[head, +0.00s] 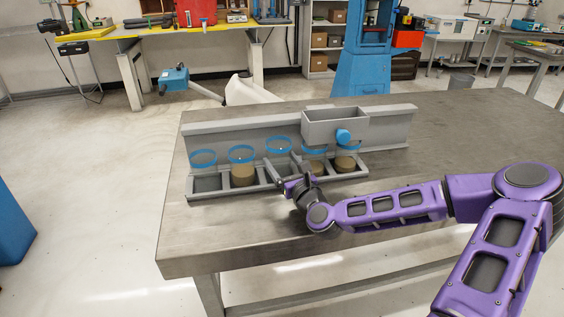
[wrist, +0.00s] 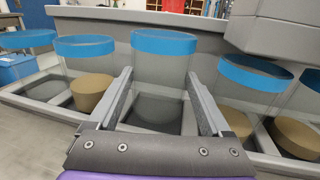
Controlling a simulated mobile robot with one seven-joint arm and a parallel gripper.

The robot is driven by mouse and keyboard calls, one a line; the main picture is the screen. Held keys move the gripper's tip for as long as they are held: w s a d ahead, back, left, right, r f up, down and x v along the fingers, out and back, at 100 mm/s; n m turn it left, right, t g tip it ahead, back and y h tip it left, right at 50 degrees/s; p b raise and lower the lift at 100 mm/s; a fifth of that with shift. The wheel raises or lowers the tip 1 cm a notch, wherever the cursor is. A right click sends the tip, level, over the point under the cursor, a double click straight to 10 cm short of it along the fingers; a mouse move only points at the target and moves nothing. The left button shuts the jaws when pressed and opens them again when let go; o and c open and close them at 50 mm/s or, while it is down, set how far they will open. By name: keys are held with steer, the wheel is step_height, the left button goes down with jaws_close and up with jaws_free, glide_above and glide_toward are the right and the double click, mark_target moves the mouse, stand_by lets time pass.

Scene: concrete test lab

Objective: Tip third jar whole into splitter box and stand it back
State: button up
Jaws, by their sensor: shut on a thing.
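A grey rack (head: 212,195) on the table holds a row of clear jars with blue rims. The third jar (head: 279,145), in the middle, stands upright at its slot and looks empty; it also shows in the wrist view (wrist: 165,42). My gripper (head: 284,168) is shut on it, with one finger on each side, as the wrist view shows (wrist: 162,92). I cannot tell whether its base is slightly raised.
The first jar (head: 204,158) at the left looks empty. The second jar (head: 242,155) and both jars to the right, the fourth (wrist: 255,75) and the fifth (head: 347,163), hold brown material. The metal table (head: 480,150) is clear at the right and in front.

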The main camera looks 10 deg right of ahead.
steer(key=shift+f, duration=0.1)
stand_by(0.3)
steer(key=shift+f, duration=0.4)
steer(key=shift+f, duration=0.25)
stand_by(0.5)
steer(key=o, duration=1.4)
steer(key=shift+o, duration=0.2)
steer(key=shift+v, duration=3.55)
